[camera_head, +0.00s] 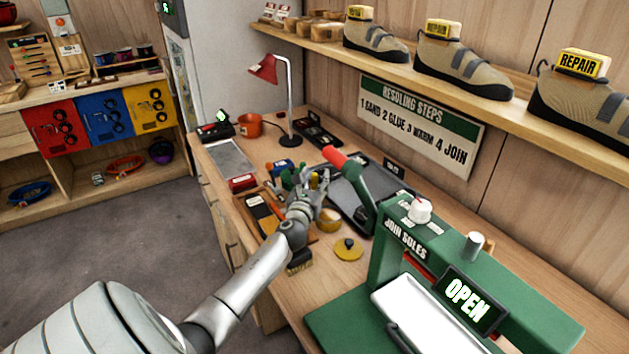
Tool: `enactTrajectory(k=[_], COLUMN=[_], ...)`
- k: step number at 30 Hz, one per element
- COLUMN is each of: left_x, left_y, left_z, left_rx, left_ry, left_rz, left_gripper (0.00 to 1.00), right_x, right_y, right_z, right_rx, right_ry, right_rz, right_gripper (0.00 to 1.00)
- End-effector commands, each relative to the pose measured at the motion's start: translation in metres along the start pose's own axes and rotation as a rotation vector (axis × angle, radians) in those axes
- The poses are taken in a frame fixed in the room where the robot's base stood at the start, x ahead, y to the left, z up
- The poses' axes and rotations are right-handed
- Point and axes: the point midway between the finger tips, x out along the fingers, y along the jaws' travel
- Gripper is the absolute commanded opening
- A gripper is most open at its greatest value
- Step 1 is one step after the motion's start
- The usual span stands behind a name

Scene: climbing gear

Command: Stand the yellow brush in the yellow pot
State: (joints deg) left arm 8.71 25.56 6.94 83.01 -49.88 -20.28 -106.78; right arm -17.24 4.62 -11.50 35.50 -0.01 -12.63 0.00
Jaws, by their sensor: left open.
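My left gripper (318,187) is over the middle of the workbench, its fingers apart. An upright yellow handle (314,181), which looks like the yellow brush, shows right at the fingers; I cannot tell whether they touch it. Green and blue handles (287,178) stand just left of it. A small yellowish pot (329,222) stands just in front of the gripper, partly hidden by it; it looks like the yellow pot. A round yellow lid (348,250) with a dark knob lies on the bench nearer to me. My right gripper is out of view.
A dark tray (350,197) lies behind the gripper. A red lamp (265,69) and orange pot (249,125) stand farther back. A bristle brush (299,262) lies near the front edge.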

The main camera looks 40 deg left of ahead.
Motion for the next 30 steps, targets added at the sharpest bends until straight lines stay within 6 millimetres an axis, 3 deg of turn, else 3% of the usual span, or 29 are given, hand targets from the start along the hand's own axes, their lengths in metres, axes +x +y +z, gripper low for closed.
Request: enactTrajectory(k=[8, 21, 30], left_x=[-0.011, -0.088, -0.118], left_y=[0.0, 0.0, 0.0], left_z=[-0.001, -0.001, -0.001], left_rx=[0.001, 0.002, -0.001], left_ry=[0.0, 0.001, 0.0], left_rz=[-0.001, -0.002, 0.0], left_gripper=[0.43, 0.43, 0.43], right_x=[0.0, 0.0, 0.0], right_y=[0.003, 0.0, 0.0], right_z=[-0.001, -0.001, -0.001], right_rx=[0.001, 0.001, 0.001], right_ry=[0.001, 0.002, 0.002], right_rz=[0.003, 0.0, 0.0], right_gripper=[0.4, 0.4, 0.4])
